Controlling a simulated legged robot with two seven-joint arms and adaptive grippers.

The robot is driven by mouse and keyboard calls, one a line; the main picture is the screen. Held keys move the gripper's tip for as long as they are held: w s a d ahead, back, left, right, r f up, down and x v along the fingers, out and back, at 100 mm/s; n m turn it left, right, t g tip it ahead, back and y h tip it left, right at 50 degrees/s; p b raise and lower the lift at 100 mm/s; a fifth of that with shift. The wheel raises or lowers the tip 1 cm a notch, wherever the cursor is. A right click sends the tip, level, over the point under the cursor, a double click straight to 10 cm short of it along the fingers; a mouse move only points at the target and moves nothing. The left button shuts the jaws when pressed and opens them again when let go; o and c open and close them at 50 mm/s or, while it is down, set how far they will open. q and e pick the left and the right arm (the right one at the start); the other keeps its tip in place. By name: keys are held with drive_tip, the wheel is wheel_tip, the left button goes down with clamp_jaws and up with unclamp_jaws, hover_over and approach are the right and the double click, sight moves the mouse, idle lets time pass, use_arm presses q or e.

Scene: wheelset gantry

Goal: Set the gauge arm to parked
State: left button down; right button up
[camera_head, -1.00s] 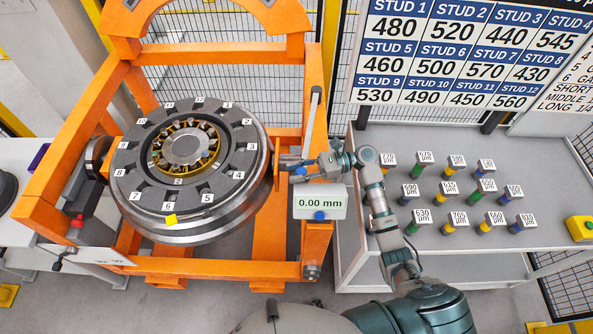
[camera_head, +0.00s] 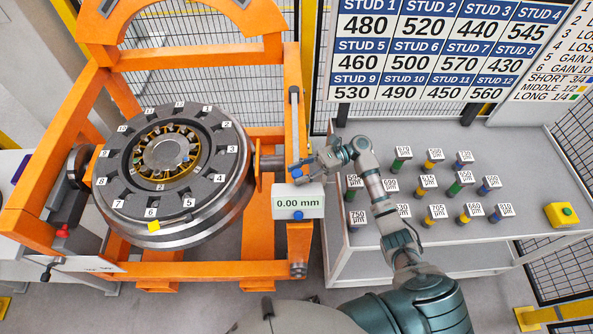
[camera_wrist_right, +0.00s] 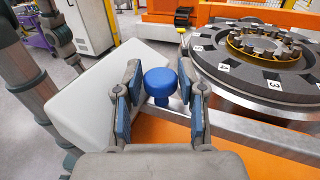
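The gauge on the orange gantry post has a white readout box (camera_head: 298,202) showing 0.00 mm. A slim grey bar (camera_head: 295,120) runs up the post above it; I cannot tell whether this is the gauge arm. My right gripper (camera_head: 303,168) is at the post, just above the box. In the right wrist view its two blue-padded fingers (camera_wrist_right: 160,98) stand apart, one on each side of a round blue knob (camera_wrist_right: 160,84). Narrow gaps seem to show between pads and knob. A white casing (camera_wrist_right: 100,100) lies behind the left finger. My left gripper is out of view.
The wheelset (camera_head: 165,165) with numbered segments and a yellow mark sits in the orange frame (camera_head: 210,55), left of the gripper. A grey bench (camera_head: 400,150) to the right holds several labelled studs and a yellow button box (camera_head: 561,214). A stud-value board (camera_head: 425,50) stands behind.

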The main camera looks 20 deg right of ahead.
drive_tip(key=shift+s+d, duration=0.15)
drive_tip(key=shift+d, duration=0.5)
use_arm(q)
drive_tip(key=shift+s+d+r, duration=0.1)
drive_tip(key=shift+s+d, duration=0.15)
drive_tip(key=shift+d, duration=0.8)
use_arm(e)
drive_tip(key=w+d, duration=0.1)
drive_tip(key=d, duration=1.1)
drive_tip(key=shift+w, duration=0.3)
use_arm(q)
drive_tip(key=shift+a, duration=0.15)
use_arm(e)
drive_tip(key=shift+a, duration=0.35)
